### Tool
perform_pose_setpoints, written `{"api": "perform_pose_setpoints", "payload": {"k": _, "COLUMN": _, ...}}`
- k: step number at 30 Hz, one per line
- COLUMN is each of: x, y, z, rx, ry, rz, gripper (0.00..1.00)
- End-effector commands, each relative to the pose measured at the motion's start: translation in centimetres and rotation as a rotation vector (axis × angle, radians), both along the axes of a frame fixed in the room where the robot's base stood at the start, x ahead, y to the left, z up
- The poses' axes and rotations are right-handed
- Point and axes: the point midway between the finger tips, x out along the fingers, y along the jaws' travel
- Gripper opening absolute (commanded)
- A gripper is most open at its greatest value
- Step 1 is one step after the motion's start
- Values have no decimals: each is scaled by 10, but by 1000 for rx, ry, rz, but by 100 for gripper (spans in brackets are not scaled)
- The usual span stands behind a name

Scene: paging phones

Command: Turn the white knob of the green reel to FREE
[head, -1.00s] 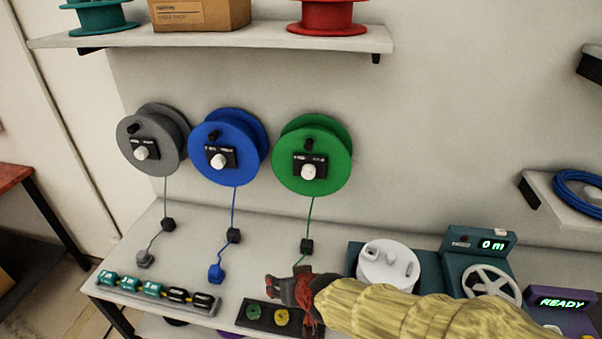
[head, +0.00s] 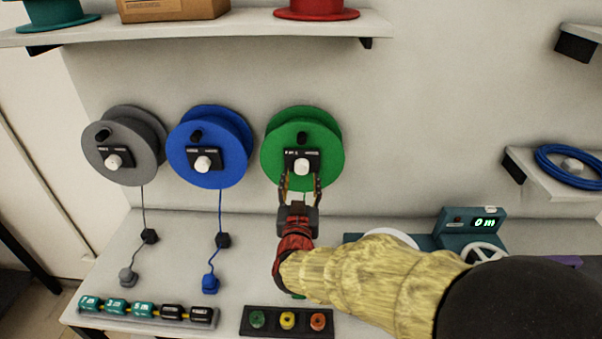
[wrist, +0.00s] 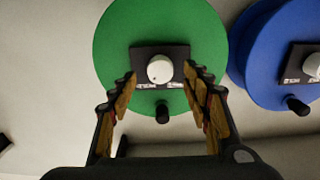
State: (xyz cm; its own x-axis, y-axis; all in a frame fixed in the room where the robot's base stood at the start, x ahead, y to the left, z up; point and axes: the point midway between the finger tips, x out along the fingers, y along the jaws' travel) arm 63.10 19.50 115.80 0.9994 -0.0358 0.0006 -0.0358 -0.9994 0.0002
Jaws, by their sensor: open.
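The green reel (head: 328,140) is mounted on the wall, to the right of the blue reel. Its white knob (head: 301,166) sits on a black label plate (head: 313,154); the lettering is too small to read. In the wrist view the white knob (wrist: 160,69) stands on the green reel (wrist: 118,50), ahead of and between my fingertips. My gripper (head: 300,180) is open and empty, just below the knob in the head view and pointing up at it. In the wrist view my gripper's (wrist: 160,75) fingers flank the plate; I cannot tell whether they touch it.
The blue reel (head: 236,125) and grey reel (head: 100,165) hang to the left with cords down to the bench (head: 180,240). A shelf (head: 250,30) runs above. A teal counter device (head: 455,225) stands right of my arm. A button tray (head: 272,322) lies below.

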Motion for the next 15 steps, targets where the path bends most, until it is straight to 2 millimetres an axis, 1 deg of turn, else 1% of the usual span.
{"api": "perform_pose_setpoints", "payload": {"k": 1, "x": 9, "y": -1, "z": -2, "rx": 0, "ry": 0, "rz": -1, "gripper": 49}}
{"api": "perform_pose_setpoints", "payload": {"k": 6, "x": 31, "y": -1, "z": -1, "rx": 1, "ry": 0, "rz": 0, "gripper": 49}}
{"api": "perform_pose_setpoints", "payload": {"k": 10, "x": 41, "y": -1, "z": -1, "rx": 0, "ry": 0, "rz": 1, "gripper": 49}}
{"api": "perform_pose_setpoints", "payload": {"k": 15, "x": 43, "y": -1, "z": 0, "rx": 0, "ry": 1, "rz": 3, "gripper": 49}}
